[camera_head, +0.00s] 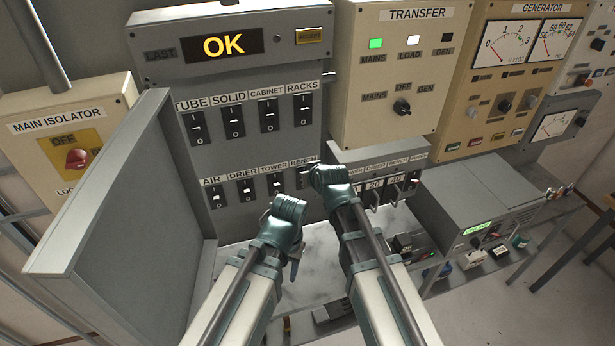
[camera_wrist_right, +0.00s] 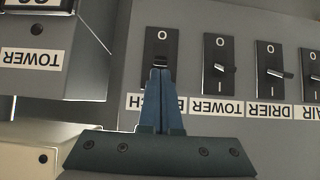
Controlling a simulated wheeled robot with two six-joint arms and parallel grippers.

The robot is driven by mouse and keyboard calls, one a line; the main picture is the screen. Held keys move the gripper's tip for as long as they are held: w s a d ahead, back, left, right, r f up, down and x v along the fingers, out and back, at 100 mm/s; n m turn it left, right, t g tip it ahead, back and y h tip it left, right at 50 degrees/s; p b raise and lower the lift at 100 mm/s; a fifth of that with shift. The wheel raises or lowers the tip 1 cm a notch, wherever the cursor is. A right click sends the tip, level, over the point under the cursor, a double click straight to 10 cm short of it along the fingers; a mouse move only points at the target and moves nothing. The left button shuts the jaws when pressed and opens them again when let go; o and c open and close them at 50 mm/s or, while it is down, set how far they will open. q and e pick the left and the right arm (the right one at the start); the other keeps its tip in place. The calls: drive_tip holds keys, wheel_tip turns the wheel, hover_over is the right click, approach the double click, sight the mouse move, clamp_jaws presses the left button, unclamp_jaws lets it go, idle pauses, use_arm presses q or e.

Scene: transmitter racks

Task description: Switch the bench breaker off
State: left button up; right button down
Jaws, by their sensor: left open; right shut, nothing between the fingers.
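The bench breaker (camera_wrist_right: 161,44) is a black toggle switch in the lower row of the grey panel, with its O mark showing. The right wrist view shows it upside down. My right gripper (camera_wrist_right: 160,76) is shut and empty, its blue fingertips over the label-side part of the switch. They hide its I mark and part of the BENCH label, so I cannot tell the lever position or whether they touch it. In the head view the BENCH label (camera_head: 303,162) shows above my right wrist. My left gripper (camera_head: 293,268) is open, lower and to the left, pointing down near the bench top.
The tower breaker (camera_head: 275,187) and drier breaker (camera_head: 246,192) sit close to the left of the bench breaker. A grey upright partition (camera_head: 130,190) stands at the left. The pale bench top (camera_head: 325,250) lies below.

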drive_tip(key=f+t+b, duration=0.1)
drive_tip(key=b, duration=0.2)
drive_tip(key=s+f+t+b, duration=0.1)
drive_tip(key=b, duration=0.2)
drive_tip(key=f+t+y+b, duration=0.1)
drive_tip(key=b, duration=0.2)
drive_tip(key=shift+s+d+t, duration=0.3)
drive_tip(key=shift+s, duration=0.1)
idle(0.4)
drive_tip(key=shift+r+p, duration=0.75)
drive_tip(key=shift+r, duration=0.05)
drive_tip(key=shift+s+f, duration=0.1)
